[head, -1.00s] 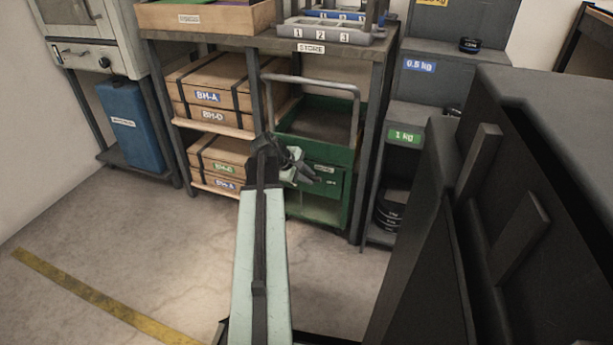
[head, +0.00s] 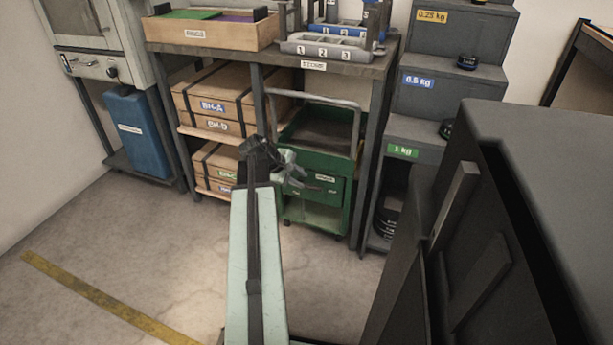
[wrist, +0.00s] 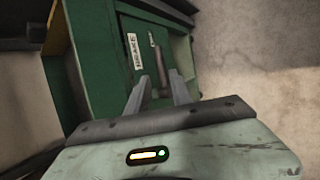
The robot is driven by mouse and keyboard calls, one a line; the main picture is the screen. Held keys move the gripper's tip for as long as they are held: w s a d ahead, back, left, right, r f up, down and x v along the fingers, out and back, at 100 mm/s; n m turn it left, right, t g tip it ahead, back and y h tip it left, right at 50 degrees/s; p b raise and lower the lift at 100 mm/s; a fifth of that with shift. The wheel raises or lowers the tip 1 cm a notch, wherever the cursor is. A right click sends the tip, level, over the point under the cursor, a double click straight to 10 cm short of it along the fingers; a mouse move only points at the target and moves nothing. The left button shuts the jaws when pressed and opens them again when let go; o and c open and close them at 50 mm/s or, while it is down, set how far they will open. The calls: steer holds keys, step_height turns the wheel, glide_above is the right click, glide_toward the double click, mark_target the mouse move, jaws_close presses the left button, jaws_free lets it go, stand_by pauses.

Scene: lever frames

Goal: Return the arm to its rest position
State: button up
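My arm reaches forward in the head view, over the floor. My gripper (head: 290,170) is in front of the green cart (head: 328,215) under the bench. In the wrist view my gripper (wrist: 158,76) shows two grey fingers standing apart, so it is open. A dark rod-like lever (wrist: 158,58) shows between and beyond the fingers, against the green cart (wrist: 98,60), beside a white label that seems to read BRAKE. I cannot tell whether the fingers touch the lever.
Wooden boxes (head: 210,90) sit on shelves left of the cart. A stepped grey weight rack (head: 415,105) stands right of it. A large dark cabinet-like body (head: 540,150) fills the right foreground. Open floor (head: 130,250) lies at left, with a yellow line (head: 100,295).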

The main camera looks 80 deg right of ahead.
steer(key=shift+w+a+r, duration=0.2)
steer(key=shift+w+r, duration=0.05)
steer(key=shift+r, duration=0.1)
